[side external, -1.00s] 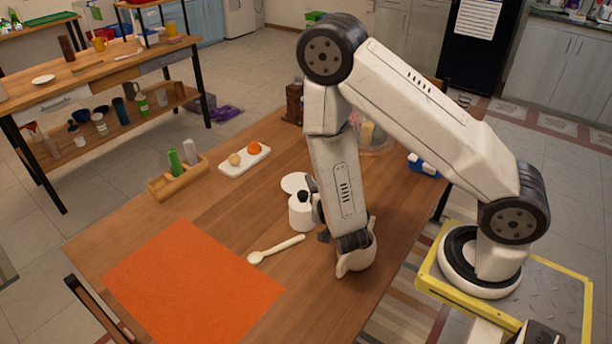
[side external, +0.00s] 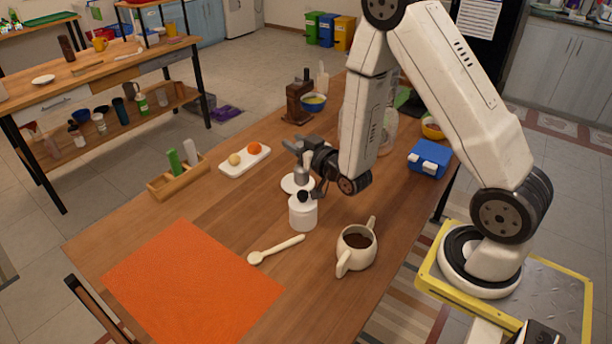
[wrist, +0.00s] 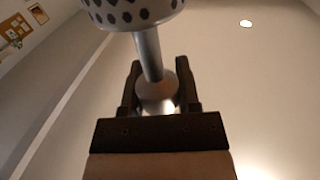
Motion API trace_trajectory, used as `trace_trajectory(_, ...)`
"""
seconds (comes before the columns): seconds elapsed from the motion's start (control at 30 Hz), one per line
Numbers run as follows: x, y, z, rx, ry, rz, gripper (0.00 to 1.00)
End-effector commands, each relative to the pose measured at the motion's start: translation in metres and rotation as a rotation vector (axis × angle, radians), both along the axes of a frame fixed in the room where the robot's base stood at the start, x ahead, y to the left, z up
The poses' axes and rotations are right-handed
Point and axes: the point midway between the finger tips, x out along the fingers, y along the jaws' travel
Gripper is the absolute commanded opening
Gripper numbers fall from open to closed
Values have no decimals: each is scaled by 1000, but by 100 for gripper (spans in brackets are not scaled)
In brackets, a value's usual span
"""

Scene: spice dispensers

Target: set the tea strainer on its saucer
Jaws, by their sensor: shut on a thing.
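The tea strainer (wrist: 150,55) is metal, with a perforated head, a thin stem and a rounded end. In the wrist view my gripper (wrist: 160,92) is shut on its rounded end. In the side view my gripper (side external: 306,158) lies nearly level over the white saucer (side external: 287,187). A grey part of the strainer (side external: 301,174) shows just above the saucer; whether it touches is not clear. The saucer is partly hidden by the strainer and by a white jar with a black knob (side external: 303,214) in front.
A cream pot with dark contents (side external: 357,245) and a spoon (side external: 275,250) are nearer the front. An orange mat (side external: 190,285) lies front left.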

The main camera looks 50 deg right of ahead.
Motion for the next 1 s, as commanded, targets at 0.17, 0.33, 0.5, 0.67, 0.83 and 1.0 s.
trace_trajectory(0.17,-5,-51,-13,0,2,-111,0)
trace_trajectory(0.33,-11,-82,-22,1,2,-181,0)
trace_trajectory(0.5,-15,-94,-25,1,1,-210,0)
trace_trajectory(0.67,-15,-96,-25,1,0,-213,0)
trace_trajectory(0.83,-9,-97,-28,1,0,-213,0)
trace_trajectory(1.0,7,-103,-36,1,0,-212,0)
